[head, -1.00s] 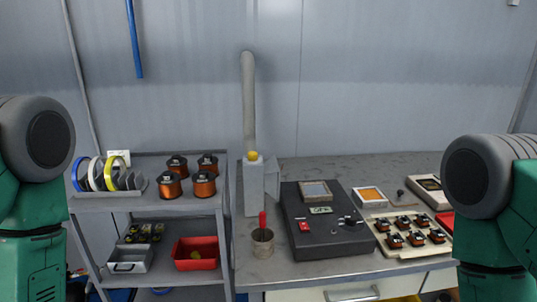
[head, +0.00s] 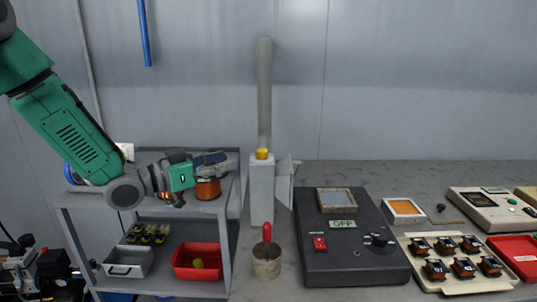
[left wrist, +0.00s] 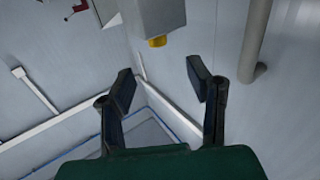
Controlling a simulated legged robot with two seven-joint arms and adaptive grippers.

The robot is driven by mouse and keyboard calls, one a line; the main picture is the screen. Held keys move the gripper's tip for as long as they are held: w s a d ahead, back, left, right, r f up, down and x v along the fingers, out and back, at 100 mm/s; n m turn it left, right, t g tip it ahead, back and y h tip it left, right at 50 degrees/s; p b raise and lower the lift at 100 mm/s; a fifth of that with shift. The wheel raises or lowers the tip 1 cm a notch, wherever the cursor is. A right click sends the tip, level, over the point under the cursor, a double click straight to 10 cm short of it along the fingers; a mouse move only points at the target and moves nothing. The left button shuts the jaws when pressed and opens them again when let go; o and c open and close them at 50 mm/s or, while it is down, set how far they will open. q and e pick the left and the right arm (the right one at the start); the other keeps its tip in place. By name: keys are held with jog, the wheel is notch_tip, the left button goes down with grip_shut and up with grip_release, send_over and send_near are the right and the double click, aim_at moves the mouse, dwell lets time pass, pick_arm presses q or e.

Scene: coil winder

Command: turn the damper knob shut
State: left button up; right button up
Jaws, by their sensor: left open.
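The yellow damper knob (head: 262,154) sits on top of a grey upright box (head: 261,192) with a pipe rising behind it. My left gripper (head: 230,165) is over the shelf cart, left of the knob and apart from it, pointing right. In the left wrist view the knob (left wrist: 157,42) appears upside down beyond the fingertips, roughly between them. The left gripper (left wrist: 162,82) is open, with nothing between its fingers. My right gripper is in neither view now.
A copper wire spool (head: 208,189) is close below my left gripper on the cart (head: 215,212). A cup with a red-handled tool (head: 266,258) stands in front of the box. A black winder control unit (head: 345,235) is to the right.

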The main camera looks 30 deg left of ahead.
aim_at(263, 150)
pick_arm(q)
jog(key=b+x, duration=0.1)
jog(key=x, duration=0.9)
jog(key=shift+d, duration=0.1)
jog(key=shift+w+f, duration=0.1)
jog(key=shift+w, duration=0.3)
jog(key=shift+d, duration=0.15)
grip_shut()
